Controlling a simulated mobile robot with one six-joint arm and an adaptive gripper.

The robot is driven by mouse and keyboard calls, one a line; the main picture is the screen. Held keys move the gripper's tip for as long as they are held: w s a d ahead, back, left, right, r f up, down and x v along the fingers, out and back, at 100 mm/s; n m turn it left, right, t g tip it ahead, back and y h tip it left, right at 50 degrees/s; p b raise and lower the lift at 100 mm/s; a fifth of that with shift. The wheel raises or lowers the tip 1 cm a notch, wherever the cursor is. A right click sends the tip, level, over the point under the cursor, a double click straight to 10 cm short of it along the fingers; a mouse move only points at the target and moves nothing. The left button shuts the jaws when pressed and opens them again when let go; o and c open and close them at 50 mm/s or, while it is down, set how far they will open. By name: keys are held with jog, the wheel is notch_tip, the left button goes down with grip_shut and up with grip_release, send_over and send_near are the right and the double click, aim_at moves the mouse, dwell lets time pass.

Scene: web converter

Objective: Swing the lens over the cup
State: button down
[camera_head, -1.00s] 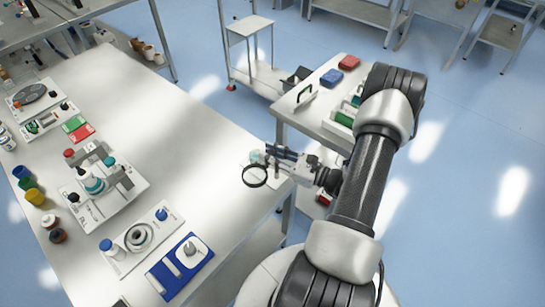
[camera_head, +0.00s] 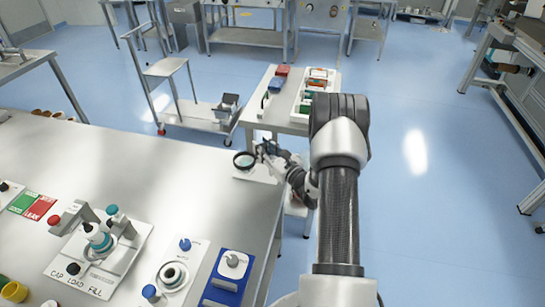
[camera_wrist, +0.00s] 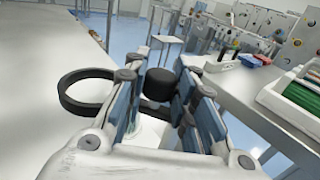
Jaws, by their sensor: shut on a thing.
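The lens is a round black ring (camera_head: 244,160) over the bench's right edge in the head view. In the wrist view its black rim (camera_wrist: 70,100) shows left of the fingers. My gripper (camera_head: 266,150) is at the lens's right side. In the wrist view my gripper (camera_wrist: 160,90) is shut on a dark knob (camera_wrist: 160,84) beside the ring, seemingly part of the lens. I cannot make out a cup for sure; a pale greenish patch shows below the knob between the fingers.
A white plate (camera_head: 256,174) lies under the lens near the bench edge. A cap-load-fill station (camera_head: 95,262) and a blue-based unit (camera_head: 226,285) stand nearer on the bench. A side table (camera_head: 262,112) with bins is beyond. Bare bench (camera_head: 150,165) lies left of the lens.

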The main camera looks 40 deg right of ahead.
jog(key=shift+w+d+m+g+h, duration=0.1)
jog(key=shift+w+m+g+h, duration=0.1)
jog(key=shift+m+h, duration=0.7)
jog(key=shift+w+m+g+h, duration=0.15)
jog(key=shift+m+h, duration=0.35)
jog(key=shift+h, duration=0.8)
jog(key=c, duration=1.3)
grip_release()
jog(key=v, duration=1.2)
jog(key=shift+f, duration=0.15)
